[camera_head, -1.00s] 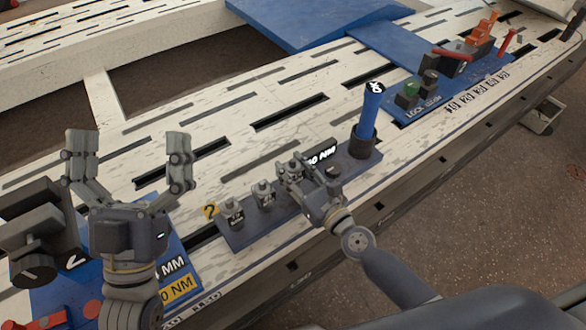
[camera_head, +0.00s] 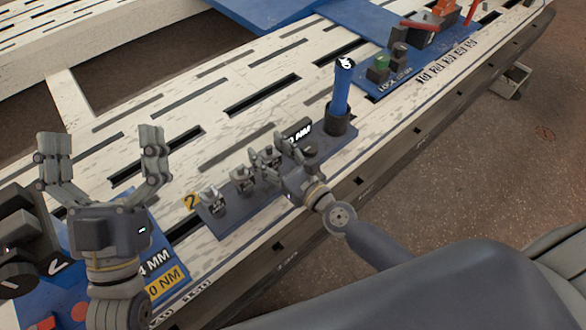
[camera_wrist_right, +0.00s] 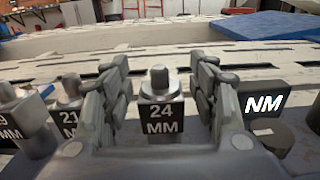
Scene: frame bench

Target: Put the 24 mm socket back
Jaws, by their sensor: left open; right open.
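The 24 mm socket (camera_wrist_right: 158,84) stands upright behind a black label reading 24 MM (camera_wrist_right: 162,118) on the socket rack (camera_head: 226,226). My right gripper (camera_wrist_right: 160,88) is open, with one finger on each side of the socket and label; I cannot tell whether they touch. In the head view my right gripper (camera_head: 268,150) hides much of that part of the rack. My left gripper (camera_head: 103,150) is open and empty, raised over the left part of the bench.
Other sockets stand left of my right gripper, one labelled 21 MM (camera_wrist_right: 69,118). A black NM display (camera_wrist_right: 264,104) is close on its right. A blue-handled tool (camera_head: 342,88) stands upright at the rack's right end. The slotted bench (camera_head: 190,95) behind is clear.

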